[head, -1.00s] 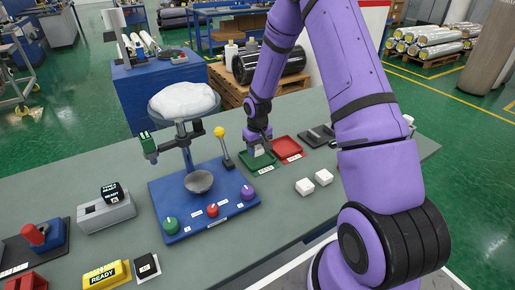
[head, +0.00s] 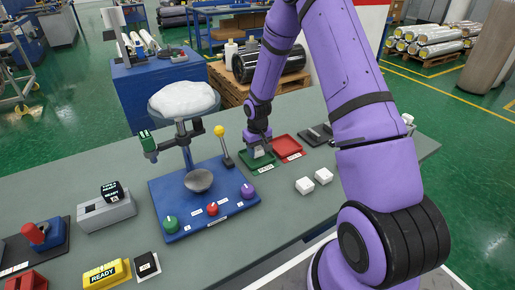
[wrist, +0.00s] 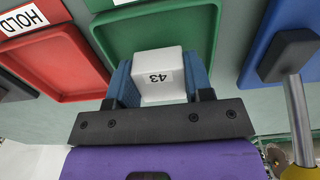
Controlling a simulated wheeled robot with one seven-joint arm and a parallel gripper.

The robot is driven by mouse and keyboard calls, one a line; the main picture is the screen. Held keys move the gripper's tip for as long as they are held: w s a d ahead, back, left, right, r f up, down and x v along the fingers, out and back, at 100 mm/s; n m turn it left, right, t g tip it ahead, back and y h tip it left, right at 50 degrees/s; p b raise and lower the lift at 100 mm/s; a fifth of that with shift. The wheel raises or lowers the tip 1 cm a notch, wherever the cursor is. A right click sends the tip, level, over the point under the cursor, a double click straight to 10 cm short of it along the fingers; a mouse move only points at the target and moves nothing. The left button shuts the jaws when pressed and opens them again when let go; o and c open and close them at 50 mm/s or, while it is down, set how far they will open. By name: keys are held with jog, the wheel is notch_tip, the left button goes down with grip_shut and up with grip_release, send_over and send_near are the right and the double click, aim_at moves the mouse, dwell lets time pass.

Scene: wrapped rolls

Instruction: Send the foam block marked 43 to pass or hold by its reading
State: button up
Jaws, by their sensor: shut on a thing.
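The white foam block marked 43 (wrist: 160,75) is between the blue fingers of my gripper (wrist: 160,86) in the wrist view. My gripper is shut on it, over the green tray (wrist: 115,38). In the head view my gripper (head: 259,148) is at the green tray (head: 262,167), and the block is hardly visible there. I cannot tell whether the block touches the tray floor. The red tray (head: 290,146) is beside the green one; it also shows in the wrist view (wrist: 82,88) with a HOLD label (wrist: 22,18).
Two white blocks (head: 305,186) (head: 324,176) lie on the grey bench in front of the trays. A blue station (head: 190,225) with a bowl, knobs and a yellow-topped lever (head: 220,132) stands left of the green tray. A dark item (head: 318,135) lies right of the red tray.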

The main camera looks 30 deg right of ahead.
jog(key=shift+f, duration=0.8)
jog(key=o, duration=1)
jog(key=shift+o, duration=0.2)
notch_tip(320, 180, up, 11)
jog(key=shift+f, duration=0.1)
